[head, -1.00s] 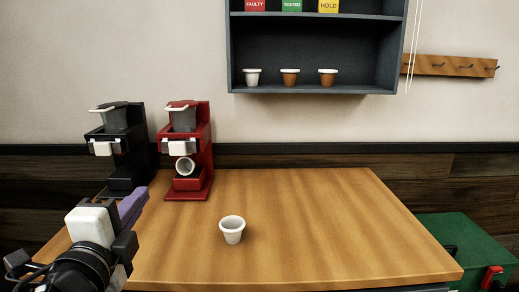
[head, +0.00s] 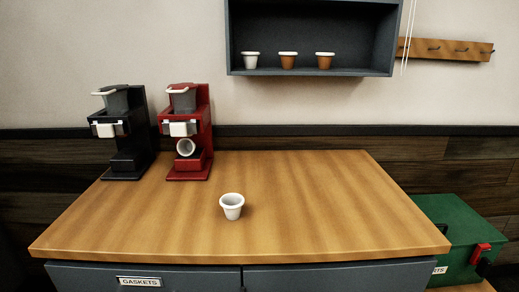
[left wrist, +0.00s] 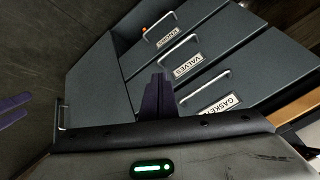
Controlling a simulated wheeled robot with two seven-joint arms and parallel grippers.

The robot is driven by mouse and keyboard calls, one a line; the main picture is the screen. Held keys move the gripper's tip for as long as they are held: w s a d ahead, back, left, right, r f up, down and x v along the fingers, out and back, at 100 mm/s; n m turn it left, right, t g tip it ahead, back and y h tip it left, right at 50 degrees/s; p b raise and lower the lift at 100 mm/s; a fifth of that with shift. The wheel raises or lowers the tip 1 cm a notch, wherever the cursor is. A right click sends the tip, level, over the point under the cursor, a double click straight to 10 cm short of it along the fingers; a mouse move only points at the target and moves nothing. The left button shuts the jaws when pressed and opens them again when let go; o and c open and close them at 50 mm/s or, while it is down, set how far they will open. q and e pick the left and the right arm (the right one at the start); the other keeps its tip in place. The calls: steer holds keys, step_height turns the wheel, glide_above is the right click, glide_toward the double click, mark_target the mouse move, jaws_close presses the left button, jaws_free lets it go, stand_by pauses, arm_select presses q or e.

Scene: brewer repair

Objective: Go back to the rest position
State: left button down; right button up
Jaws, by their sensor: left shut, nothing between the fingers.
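My left gripper (left wrist: 157,92) shows in the left wrist view as dark purple fingers, shut and empty, in front of a grey drawer cabinet (left wrist: 115,85). It is out of the head view. A black brewer (head: 122,135) and a red brewer (head: 190,135) stand at the back left.
Drawers labelled gaskets (head: 140,281), valves (left wrist: 188,66) and knobs (left wrist: 166,42) have bar handles. A green box (head: 460,235) stands right of the table. A wall shelf (head: 310,71) holds one white and two brown cups. Two purple strips (left wrist: 14,110) are unclear.

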arm_select(q)
steer(key=s+f+n+g, duration=0.4)
steer(key=s+f, duration=0.2)
steer(key=s, duration=0.5)
steer(key=w+d+f+t+h, duration=0.1)
steer(key=w+d+f+t, duration=0.1)
steer(key=f, duration=0.3)
steer(key=w+d+f+t+h, duration=0.2)
steer(key=d+f+t, duration=0.1)
steer(key=f, duration=0.3)
steer(key=shift+w+d+m, duration=0.3)
steer(key=shift+d, duration=0.4)
